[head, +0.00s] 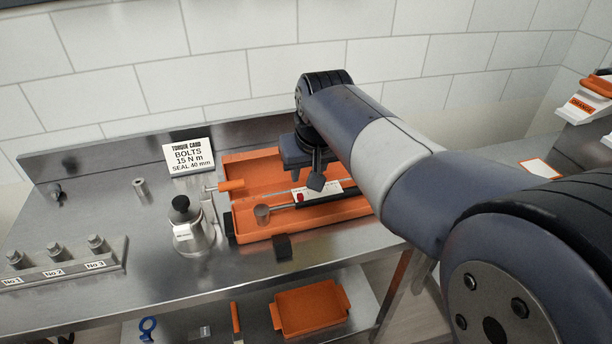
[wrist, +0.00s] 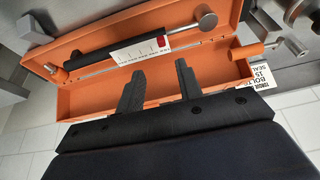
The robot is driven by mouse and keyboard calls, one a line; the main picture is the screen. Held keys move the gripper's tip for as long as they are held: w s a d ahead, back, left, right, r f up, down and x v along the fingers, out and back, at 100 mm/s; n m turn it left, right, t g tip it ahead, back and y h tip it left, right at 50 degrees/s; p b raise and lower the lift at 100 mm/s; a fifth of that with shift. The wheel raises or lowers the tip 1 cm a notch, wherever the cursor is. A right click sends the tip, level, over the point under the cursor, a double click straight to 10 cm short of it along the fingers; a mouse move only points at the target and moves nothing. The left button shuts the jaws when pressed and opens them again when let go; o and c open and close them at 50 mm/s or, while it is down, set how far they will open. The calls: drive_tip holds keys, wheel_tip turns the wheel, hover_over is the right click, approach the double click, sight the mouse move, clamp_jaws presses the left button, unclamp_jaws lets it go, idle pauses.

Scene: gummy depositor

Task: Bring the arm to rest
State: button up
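My arm reaches in from the right in the head view, with my gripper (head: 317,180) pointing down over the orange case. In the wrist view my gripper (wrist: 160,82) shows two black fingers spread apart with nothing between them. The open orange case (wrist: 70,56) lies below the fingers; its wall also shows in the head view (head: 242,165). A torque wrench (wrist: 135,42) with a black handle, a white scale and a round metal head lies in the case. A tool with an orange handle (head: 231,185) lies at the case's left edge.
A metal pot with a black knob (head: 194,236) stands left of the case. A torque card (head: 188,156) stands behind it. A bolt rack (head: 65,270) sits at the bench's left. A tiled wall rises behind. An orange tray (head: 310,308) is on the lower shelf.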

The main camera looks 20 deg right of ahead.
sight(302, 195)
idle(0.3)
drive_tip(key=x, duration=1)
drive_tip(key=shift+w+f, duration=0.2)
drive_tip(key=shift+f, duration=0.1)
drive_tip(key=shift+d, duration=0.25)
drive_tip(key=shift+a, duration=0.1)
drive_tip(key=shift+r, duration=0.1)
